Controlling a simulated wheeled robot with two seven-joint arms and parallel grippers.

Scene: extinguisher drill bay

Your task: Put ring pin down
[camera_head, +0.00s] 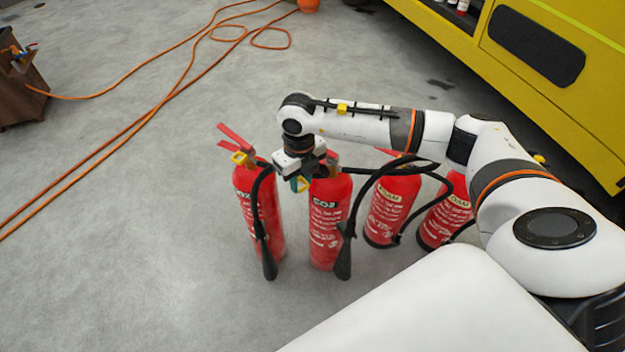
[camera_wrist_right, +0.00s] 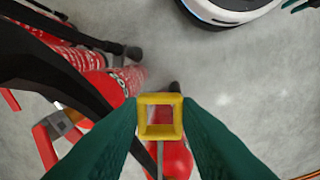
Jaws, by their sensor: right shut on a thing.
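My right gripper (camera_head: 300,186) is low over the row of extinguishers, beside the head of the second CO2 extinguisher (camera_head: 326,225). In the right wrist view its teal fingers (camera_wrist_right: 160,112) are shut on a yellow square ring pin (camera_wrist_right: 160,99). A thin grey shaft runs from the ring toward the lower edge, over a red surface. I cannot tell whether the shaft touches anything. My left gripper is not in view.
Another CO2 extinguisher (camera_head: 258,212) stands at the left, with a yellow part at its head. Two foam extinguishers (camera_head: 392,210) (camera_head: 447,215) stand at the right. Orange hose (camera_head: 150,112) lies on the floor by a brown box (camera_head: 22,92).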

